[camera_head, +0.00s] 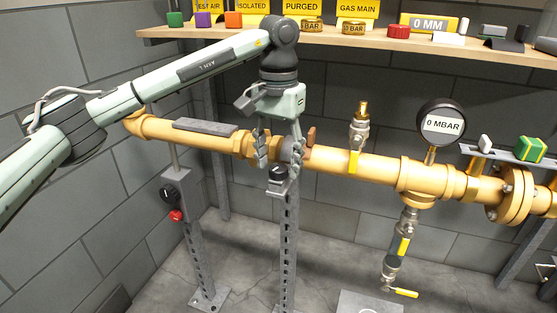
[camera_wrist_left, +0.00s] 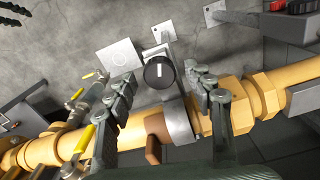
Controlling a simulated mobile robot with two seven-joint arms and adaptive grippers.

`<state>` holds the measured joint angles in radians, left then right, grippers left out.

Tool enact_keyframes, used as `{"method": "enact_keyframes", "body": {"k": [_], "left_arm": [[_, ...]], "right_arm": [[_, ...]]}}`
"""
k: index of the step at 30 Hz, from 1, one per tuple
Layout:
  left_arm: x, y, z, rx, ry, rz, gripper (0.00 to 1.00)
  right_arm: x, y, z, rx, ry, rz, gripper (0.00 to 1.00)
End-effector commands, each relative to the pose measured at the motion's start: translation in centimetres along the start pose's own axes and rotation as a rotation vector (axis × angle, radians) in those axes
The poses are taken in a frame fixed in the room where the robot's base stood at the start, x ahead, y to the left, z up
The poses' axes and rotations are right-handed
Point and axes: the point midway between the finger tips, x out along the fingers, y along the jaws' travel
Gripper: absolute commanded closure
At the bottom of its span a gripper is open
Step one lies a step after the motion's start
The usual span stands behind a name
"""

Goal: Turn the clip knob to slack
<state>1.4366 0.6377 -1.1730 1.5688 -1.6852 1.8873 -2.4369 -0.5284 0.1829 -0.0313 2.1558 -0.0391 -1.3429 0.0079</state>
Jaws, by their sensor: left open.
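The clip knob (camera_wrist_left: 159,72) is a round black knob with a white mark across its face, in the left wrist view. It sits on the grey pipe clip (camera_wrist_left: 181,122), which wraps the yellow pipe. In the head view the knob (camera_head: 278,172) shows on a small grey block, just below the pipe. My left gripper (camera_head: 279,160) points down over the pipe with its fingers open. In the left wrist view the fingers (camera_wrist_left: 160,80) stand on either side of the knob, with visible gaps. My right gripper is out of view.
The yellow pipe (camera_head: 340,160) runs across, with a valve (camera_head: 359,135) and a pressure gauge (camera_head: 441,123) to the right. A post at left carries another black knob (camera_head: 169,192) and a red button (camera_head: 176,215). A wooden shelf (camera_head: 380,43) with signs and blocks is above.

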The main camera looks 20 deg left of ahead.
Motion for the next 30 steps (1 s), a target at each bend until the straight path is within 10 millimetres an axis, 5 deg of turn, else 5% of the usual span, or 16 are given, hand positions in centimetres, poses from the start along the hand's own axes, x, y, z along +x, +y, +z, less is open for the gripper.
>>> {"method": "enact_keyframes", "body": {"k": [9, 21, 30], "left_arm": [[0.38, 0.01, -0.01, 0.0, 0.001, 0.0, 0.47], [0.35, 0.02, -0.01, 0.0, 0.001, 0.001, 0.97], [0.36, 0.02, -0.01, -0.036, 0.001, 0.001, 0.97]], "right_arm": [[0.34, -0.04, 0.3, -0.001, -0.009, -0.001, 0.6], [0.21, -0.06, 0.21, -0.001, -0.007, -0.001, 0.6], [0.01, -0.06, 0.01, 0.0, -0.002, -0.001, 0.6]]}}
